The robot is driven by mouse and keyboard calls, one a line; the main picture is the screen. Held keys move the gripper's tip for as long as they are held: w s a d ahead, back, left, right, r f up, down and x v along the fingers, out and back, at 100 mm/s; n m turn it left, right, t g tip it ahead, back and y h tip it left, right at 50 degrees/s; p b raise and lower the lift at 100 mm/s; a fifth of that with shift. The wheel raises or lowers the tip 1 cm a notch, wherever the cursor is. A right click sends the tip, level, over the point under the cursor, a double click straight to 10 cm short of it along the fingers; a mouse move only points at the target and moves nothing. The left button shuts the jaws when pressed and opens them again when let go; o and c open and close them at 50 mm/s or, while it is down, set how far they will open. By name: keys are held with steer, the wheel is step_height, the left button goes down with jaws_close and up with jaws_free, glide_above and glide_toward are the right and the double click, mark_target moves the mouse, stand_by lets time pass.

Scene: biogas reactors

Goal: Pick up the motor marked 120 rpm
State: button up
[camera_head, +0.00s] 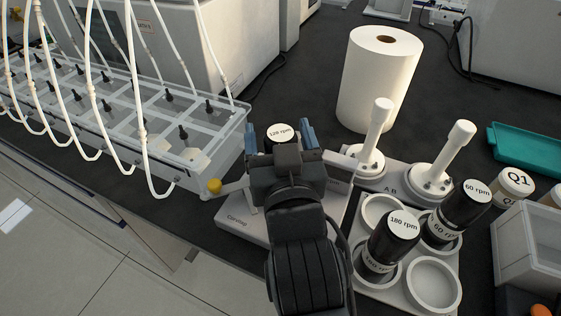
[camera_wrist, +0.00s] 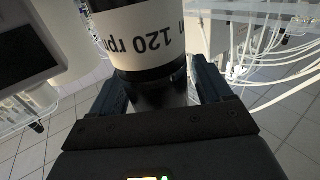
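The motor marked 120 rpm (camera_head: 281,133) is a black cylinder with a white label on its top. In the wrist view its white side band reads 120 rpm upside down (camera_wrist: 180,42). My gripper (camera_head: 280,137) is around it, with one blue finger on each side. The fingers look open, with a narrow gap to the motor. In the wrist view the fingers (camera_wrist: 160,82) flank the motor's black body. My gripper and arm hide the motor's lower part and much of the grey device (camera_head: 240,226) under them.
Right of my arm, a grey rack (camera_head: 440,312) holds the 180 rpm motor (camera_head: 398,228) and the 60 rpm motor (camera_head: 468,205). Two white posts (camera_head: 377,130) and a paper roll (camera_head: 380,80) stand behind. A clear tank with hoses (camera_head: 190,115) is close on the left.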

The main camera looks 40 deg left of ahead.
steer(key=c, duration=1.4)
steer(key=shift+r, duration=0.1)
